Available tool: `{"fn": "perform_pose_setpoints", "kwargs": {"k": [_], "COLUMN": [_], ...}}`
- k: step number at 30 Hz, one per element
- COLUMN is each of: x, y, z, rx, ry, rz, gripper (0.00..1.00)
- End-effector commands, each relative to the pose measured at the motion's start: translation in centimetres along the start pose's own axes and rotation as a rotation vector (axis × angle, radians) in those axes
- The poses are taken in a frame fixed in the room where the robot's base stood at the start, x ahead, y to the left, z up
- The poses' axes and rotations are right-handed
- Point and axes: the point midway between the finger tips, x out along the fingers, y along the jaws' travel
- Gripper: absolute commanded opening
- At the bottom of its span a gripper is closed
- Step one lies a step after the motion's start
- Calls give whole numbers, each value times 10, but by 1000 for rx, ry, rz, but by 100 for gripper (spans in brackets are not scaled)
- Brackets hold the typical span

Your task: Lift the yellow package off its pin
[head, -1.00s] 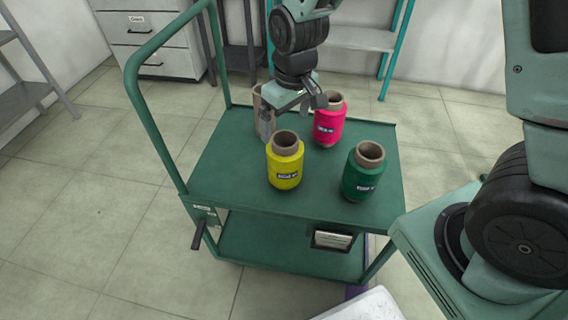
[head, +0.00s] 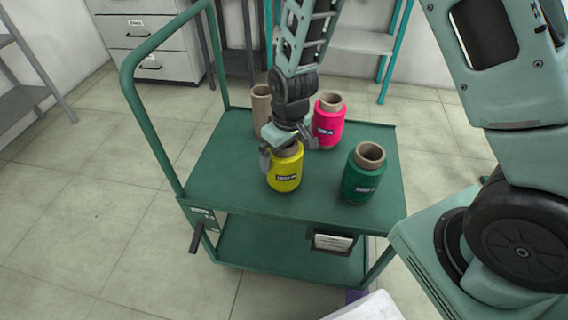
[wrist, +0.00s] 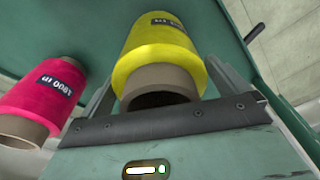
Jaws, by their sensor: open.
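The yellow package (head: 285,176), a yarn spool on a brown tube core with a dark label, stands upright on the green cart. My gripper (head: 288,155) is over its top with the jaws open, one finger on either side of the core end. In the wrist view the yellow package (wrist: 165,50) and its hollow core lie between the two fingers (wrist: 160,78). I cannot tell whether either finger touches it. The pin is hidden.
The pink package (head: 328,125) stands close behind on the right, and the green one (head: 362,178) is to the right. A beige package (head: 262,105) stands at the back left. The cart's handle (head: 150,110) rises at the left. The cart top's front left (head: 215,185) is bare.

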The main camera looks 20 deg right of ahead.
Motion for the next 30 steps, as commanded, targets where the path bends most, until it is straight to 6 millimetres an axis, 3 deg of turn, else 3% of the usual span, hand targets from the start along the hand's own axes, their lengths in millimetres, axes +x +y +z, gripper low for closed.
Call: {"fn": "perform_pose_setpoints", "kwargs": {"k": [2, 3, 7, 8, 17, 30], "x": [0, 0, 0, 0, -5, -82], "y": [0, 0, 0, 0, 0, 0], "z": [0, 0, 0, 0, -1, -11], "rx": [0, 0, 0, 0, 0, 0], "ry": [0, 0, 0, 0, 1, 4], "rz": [0, 0, 0, 0, 0, 0], "gripper": [100, 94, 58, 54, 54, 54]}}
